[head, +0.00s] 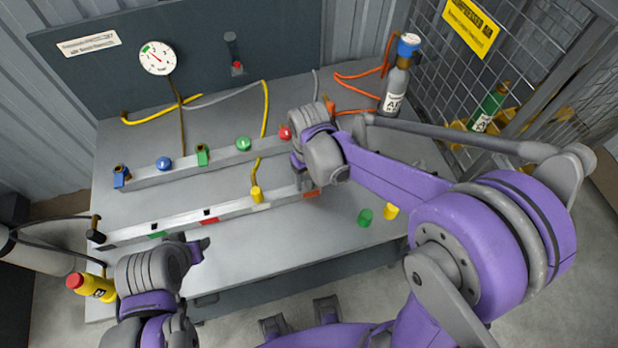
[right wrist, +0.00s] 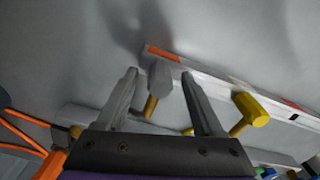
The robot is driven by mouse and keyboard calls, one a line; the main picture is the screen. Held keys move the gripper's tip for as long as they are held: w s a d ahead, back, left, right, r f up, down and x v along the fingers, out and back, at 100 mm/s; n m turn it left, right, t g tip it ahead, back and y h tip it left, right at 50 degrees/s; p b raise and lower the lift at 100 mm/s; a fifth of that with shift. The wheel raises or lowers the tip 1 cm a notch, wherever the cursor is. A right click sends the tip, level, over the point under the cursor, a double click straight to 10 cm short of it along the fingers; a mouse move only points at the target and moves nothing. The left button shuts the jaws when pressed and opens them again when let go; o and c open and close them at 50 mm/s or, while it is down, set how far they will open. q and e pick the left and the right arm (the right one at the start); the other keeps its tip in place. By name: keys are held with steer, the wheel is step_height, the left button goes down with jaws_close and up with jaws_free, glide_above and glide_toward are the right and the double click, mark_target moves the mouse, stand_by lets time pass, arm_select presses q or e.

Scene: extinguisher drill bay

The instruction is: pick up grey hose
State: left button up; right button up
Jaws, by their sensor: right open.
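A grey hose (head: 316,82) comes down at the back of the bench and passes out of sight behind my right arm. A grey plug end (right wrist: 160,80), which looks like the end of this hose, stands by the orange mark on the front rail in the right wrist view. My right gripper (head: 304,185) is open over that rail end; in its wrist view its fingers (right wrist: 160,72) lie either side of the plug, with no clear contact. Another grey length (head: 215,99) lies near the gauge. My left gripper (head: 197,248) is at the bench's front left, its jaws unclear.
A yellow hose plug (head: 257,194) stands on the front rail (head: 180,222), left of my right gripper. The back rail (head: 220,160) carries several coloured fittings. Green (head: 365,217) and yellow (head: 391,211) caps lie at right. A grey cylinder (head: 395,90) stands behind.

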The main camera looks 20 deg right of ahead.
jaws_close()
stand_by(0.3)
steer(key=shift+r, duration=0.1)
step_height(320, 180, up, 10)
steer(key=shift+f+p, duration=0.1)
steer(key=shift+p, duration=0.3)
stand_by(0.5)
